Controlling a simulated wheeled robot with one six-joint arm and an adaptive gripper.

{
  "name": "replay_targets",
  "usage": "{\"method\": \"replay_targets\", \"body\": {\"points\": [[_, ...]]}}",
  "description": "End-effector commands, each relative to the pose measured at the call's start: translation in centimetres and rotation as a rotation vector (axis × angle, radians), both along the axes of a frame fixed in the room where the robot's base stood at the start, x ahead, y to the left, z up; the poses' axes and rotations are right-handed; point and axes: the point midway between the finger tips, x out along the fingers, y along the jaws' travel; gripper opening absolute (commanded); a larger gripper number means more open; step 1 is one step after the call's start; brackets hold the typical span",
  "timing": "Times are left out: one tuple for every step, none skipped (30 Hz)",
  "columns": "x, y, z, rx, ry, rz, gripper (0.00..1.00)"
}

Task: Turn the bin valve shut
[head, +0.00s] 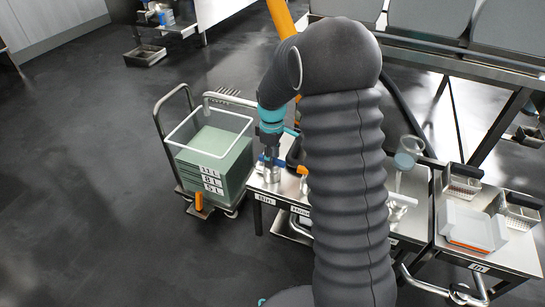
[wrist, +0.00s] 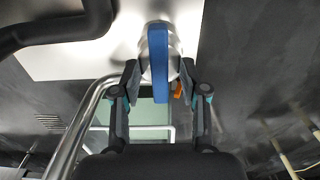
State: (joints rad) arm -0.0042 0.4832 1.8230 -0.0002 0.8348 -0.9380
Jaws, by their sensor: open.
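The bin valve is a silvery metal body (head: 270,176) with a blue lever, standing on the steel table above the label "Bin" (head: 264,199). The blue lever (wrist: 158,62) shows in the wrist view, long and narrow against the round metal body. My gripper (wrist: 160,76) is open, with one finger on each side of the lever and valve body. I cannot tell whether either finger touches. In the head view my gripper (head: 271,150) points down over the valve, and my arm hides part of the table.
A trolley (head: 164,140) with a green crate (head: 222,147) stands left of the table. An orange-handled valve (head: 303,171) sits close to the right.

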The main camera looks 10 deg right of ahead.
Motion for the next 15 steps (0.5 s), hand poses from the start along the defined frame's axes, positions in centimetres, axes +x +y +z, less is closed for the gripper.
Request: {"method": "replay_targets", "body": {"points": [[-0.01,0.0,-0.14,0.0,0.0,0.0,0.44],[-0.01,0.0,-0.18,0.0,0.0,0.0,0.44],[-0.01,0.0,-0.2,0.0,0.0,0.0,0.44],[-0.01,0.0,-0.21,0.0,0.0,0.0,0.44],[-0.01,0.0,-0.21,0.0,0.0,0.0,0.44],[-0.01,0.0,-0.2,0.0,0.0,0.0,0.44],[-0.01,0.0,-0.2,0.0,0.0,0.0,0.44],[-0.01,0.0,-0.2,0.0,0.0,0.0,0.44],[-0.02,-0.01,-0.2,0.0,0.0,0.0,0.41],[-0.01,0.0,-0.2,0.0,0.0,0.0,0.34],[-0.02,-0.01,-0.2,0.0,0.0,0.0,0.26],[-0.01,0.0,-0.19,0.0,0.0,0.0,0.16],[-0.02,-0.01,-0.19,0.0,0.0,0.0,0.09],[-0.02,-0.01,-0.2,0.0,0.0,0.0,0.01],[-0.03,0.0,-0.2,0.001,0.001,0.0,0.0]]}}
